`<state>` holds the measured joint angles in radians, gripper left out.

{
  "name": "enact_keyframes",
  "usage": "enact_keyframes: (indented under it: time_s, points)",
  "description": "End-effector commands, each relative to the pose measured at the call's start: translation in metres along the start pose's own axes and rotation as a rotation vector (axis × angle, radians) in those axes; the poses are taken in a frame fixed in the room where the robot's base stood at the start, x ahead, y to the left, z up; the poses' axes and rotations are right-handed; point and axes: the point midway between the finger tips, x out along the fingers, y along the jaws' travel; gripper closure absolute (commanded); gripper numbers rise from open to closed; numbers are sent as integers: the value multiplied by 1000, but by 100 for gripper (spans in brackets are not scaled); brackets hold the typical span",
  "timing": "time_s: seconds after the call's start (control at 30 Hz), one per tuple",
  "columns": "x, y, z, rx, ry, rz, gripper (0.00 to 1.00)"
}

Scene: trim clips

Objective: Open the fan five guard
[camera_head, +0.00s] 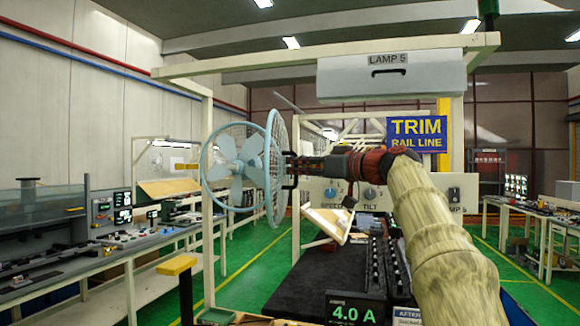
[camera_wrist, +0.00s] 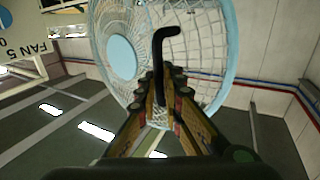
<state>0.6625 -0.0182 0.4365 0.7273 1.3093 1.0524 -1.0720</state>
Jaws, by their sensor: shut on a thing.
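The light blue fan (camera_head: 238,166) hangs on the left side of the white frame. Its wire guard with a blue rim (camera_head: 270,168) shows nearly edge-on at its right, in front of my gripper. My gripper (camera_head: 291,168) points left and is shut on the guard's black handle. In the wrist view the guard (camera_wrist: 207,70) fills the upper middle.
A panel with SPEED and TILT knobs (camera_head: 350,192) stands below my arm. A lamp box marked LAMP 5 (camera_head: 390,75) hangs above. A "FAN 5" plate (camera_wrist: 18,42) shows upside down in the wrist view. A yellow-topped post (camera_head: 177,265) stands at lower left.

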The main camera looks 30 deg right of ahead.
Motion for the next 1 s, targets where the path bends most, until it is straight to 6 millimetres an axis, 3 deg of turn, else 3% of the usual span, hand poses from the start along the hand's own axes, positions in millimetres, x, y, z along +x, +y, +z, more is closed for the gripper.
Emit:
enact_keyframes:
  time_s: [0.07,0.57,0.6,0.9,1.0]
  points:
    - [0,8,5,6,-3,-2,100]
    - [-2,8,6,5,-4,-17,100]
    - [-2,8,6,5,-4,-17,91]
    - [-3,6,4,4,-3,-18,74]
    - [-3,6,3,2,-2,-18,73]
